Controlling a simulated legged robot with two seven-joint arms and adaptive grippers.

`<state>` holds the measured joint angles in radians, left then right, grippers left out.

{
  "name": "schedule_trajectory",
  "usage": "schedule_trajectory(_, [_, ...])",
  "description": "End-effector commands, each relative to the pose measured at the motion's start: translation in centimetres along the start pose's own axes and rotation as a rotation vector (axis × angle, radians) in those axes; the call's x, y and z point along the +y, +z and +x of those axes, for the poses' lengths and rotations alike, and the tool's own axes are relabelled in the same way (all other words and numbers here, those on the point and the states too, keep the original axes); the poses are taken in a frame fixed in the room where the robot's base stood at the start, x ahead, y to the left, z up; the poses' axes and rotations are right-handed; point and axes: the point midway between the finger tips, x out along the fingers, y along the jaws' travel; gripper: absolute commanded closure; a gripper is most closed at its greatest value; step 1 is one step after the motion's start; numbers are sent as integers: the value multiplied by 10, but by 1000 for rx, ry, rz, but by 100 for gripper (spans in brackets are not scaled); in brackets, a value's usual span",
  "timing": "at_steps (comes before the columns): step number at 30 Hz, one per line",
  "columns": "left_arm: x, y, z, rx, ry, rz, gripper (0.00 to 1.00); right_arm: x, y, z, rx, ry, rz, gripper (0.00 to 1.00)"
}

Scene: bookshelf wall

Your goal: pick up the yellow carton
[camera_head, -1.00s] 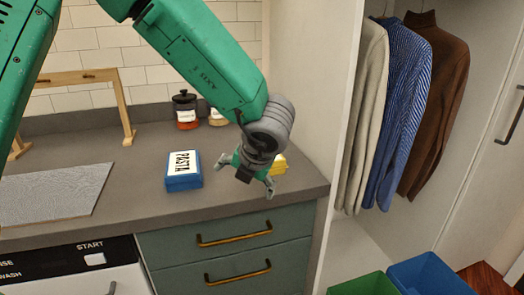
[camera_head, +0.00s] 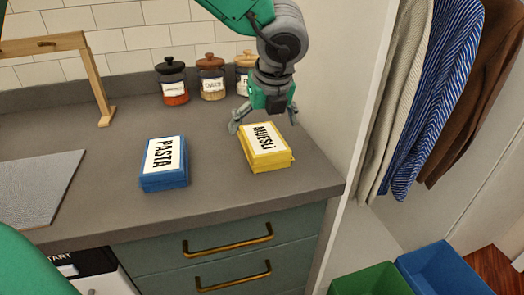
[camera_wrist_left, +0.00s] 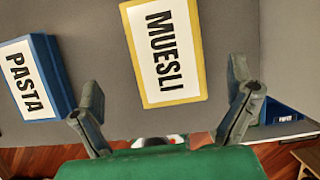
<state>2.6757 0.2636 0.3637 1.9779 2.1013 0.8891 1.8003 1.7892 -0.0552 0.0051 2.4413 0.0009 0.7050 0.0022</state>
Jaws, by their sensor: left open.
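The yellow carton (camera_head: 268,160), with a white MUESLI label, lies flat on the grey counter near its right end. In the left wrist view the yellow carton (camera_wrist_left: 165,52) shows at top centre, beyond the fingertips. My left gripper (camera_head: 264,122) points down just behind and above the carton in the head view. It is open and empty, and its two fingers (camera_wrist_left: 167,103) are spread apart in the wrist view. I cannot tell the exact height gap. My right gripper is not in view.
A blue PASTA carton (camera_head: 163,168) lies left of the yellow one. Several lidded jars (camera_head: 211,78) stand along the back wall. A wooden frame (camera_head: 92,75) and a grey board (camera_head: 38,186) are at left. The wardrobe side panel (camera_head: 345,100) rises at right.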

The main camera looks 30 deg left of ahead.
Motion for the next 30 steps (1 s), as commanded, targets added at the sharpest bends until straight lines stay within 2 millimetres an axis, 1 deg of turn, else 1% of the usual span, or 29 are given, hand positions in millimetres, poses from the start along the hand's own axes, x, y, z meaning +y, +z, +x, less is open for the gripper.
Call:
schedule_trajectory(1, [0, 0, 9, 1, 1, 0, 3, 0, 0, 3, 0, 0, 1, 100])
schedule_trajectory(3, [1, 1, 17, 1, -1, 0, 3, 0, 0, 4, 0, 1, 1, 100])
schedule_trajectory(8, [4, 4, 27, 4, -5, -2, 3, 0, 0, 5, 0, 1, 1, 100])
schedule_trajectory(11, [4, 3, 36, 7, -4, -1, 3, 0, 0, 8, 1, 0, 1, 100])
schedule_trajectory(16, [-4, -2, 61, 6, -2, 0, 3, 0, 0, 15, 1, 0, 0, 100])
schedule_trajectory(19, [-4, -2, 73, 4, -2, 0, 3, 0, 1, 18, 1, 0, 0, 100])
schedule_trajectory(21, [-5, -3, 76, 3, -3, 0, 3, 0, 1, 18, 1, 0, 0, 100])
schedule_trajectory(26, [-6, -3, 74, 1, -4, 0, 3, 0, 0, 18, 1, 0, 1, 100])
schedule_trajectory(27, [-6, -3, 74, 1, -4, 0, 6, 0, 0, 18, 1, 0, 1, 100])
schedule_trajectory(29, [-5, -2, 75, 2, -4, 0, 27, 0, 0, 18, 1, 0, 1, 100])
schedule_trajectory(30, [-4, -2, 76, 3, -5, -1, 41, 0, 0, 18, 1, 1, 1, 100])
